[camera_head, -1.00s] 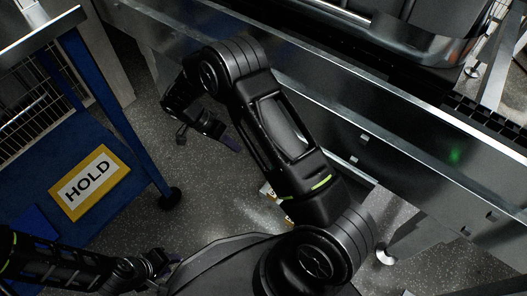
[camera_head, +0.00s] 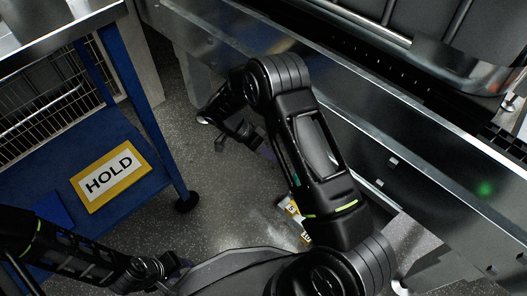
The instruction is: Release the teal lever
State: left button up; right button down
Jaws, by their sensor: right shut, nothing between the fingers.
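I do not see a teal lever clearly in the head view; my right arm covers part of the machine side and floor. My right gripper (camera_head: 262,150) is small and dark, beyond my bent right arm, low beside the metal machine frame. It is shut and holds nothing. My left gripper (camera_head: 178,265) is at the lower left, close to my own base, over the floor. Its fingers are too dark and small to tell open from shut, and I see no object at it.
A blue cart (camera_head: 150,125) with a yellow-edged HOLD sign (camera_head: 108,177) stands at the left. A long metal machine rail (camera_head: 420,150) with a green light (camera_head: 485,189) runs along the right. A large grey tote-like body (camera_head: 440,45) sits above it.

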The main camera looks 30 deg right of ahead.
jog(key=s+d+f+b, duration=0.2)
jog(key=s+d+f, duration=0.1)
jog(key=s, duration=0.2)
jog(key=shift+s+d+r, duration=0.15)
jog(key=shift+s+d, duration=0.05)
jog(key=shift+s, duration=0.4)
dwell(0.6)
jog(key=s+d+f, duration=0.1)
jog(key=s+d, duration=0.1)
jog(key=s, duration=0.5)
jog(key=shift+s+d+f, duration=0.15)
jog(key=shift+s, duration=0.2)
dwell(0.3)
dwell(0.5)
